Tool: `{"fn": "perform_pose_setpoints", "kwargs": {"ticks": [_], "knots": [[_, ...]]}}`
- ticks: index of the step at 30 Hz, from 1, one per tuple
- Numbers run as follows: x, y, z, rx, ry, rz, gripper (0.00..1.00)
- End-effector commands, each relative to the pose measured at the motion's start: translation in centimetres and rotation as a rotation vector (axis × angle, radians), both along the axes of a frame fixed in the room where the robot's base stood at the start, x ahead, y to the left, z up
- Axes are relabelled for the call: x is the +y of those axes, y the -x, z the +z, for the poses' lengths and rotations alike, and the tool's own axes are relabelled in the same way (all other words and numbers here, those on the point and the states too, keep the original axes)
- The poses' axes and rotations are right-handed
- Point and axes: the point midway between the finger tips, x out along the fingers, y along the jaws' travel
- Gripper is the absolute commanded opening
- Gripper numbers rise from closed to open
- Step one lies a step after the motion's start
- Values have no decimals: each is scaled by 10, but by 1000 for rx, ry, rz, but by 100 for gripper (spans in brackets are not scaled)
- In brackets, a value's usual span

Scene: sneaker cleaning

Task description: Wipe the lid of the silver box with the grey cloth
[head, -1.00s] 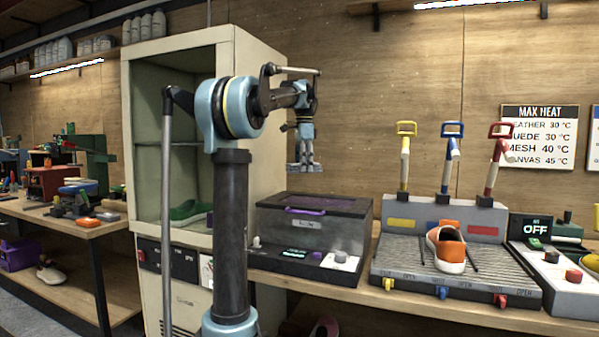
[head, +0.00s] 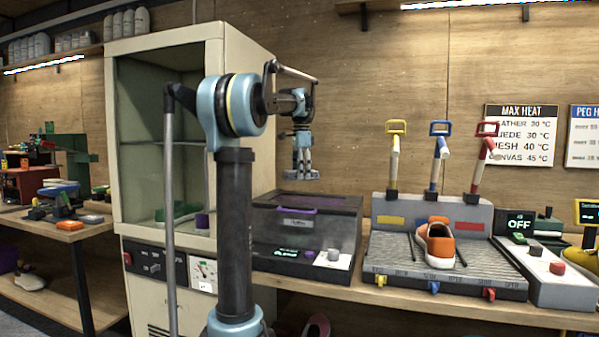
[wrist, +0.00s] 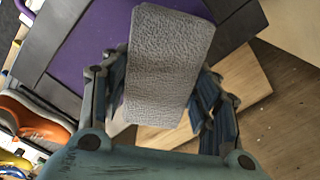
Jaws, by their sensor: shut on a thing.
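The silver box (head: 308,238) looks dark grey, stands on the bench and has a lid with a purple handle (head: 297,210). Its lid is closed. My gripper (head: 302,176) is above the back of the lid in the head view, with a gap visible below it. In the wrist view my gripper (wrist: 165,88) is shut on the grey cloth (wrist: 170,50), a light, textured pad. Behind the cloth, the wrist view shows a dark grey frame around a purple panel (wrist: 85,60), apparently the lid. The cloth hides part of it.
Right of the box is a ribbed rack (head: 400,275) with an orange sneaker (head: 436,246) and upright coloured handles. An open-fronted cream cabinet (head: 250,130) stands left of the box. A grey console (head: 560,285) is at the far right.

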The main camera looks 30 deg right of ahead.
Motion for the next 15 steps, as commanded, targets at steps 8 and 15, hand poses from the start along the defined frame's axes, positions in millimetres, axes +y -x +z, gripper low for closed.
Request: {"fn": "perform_pose_setpoints", "kwargs": {"ticks": [8,15], "knots": [[0,0,-27,0,0,0,33],[0,0,-43,0,0,0,33]]}}
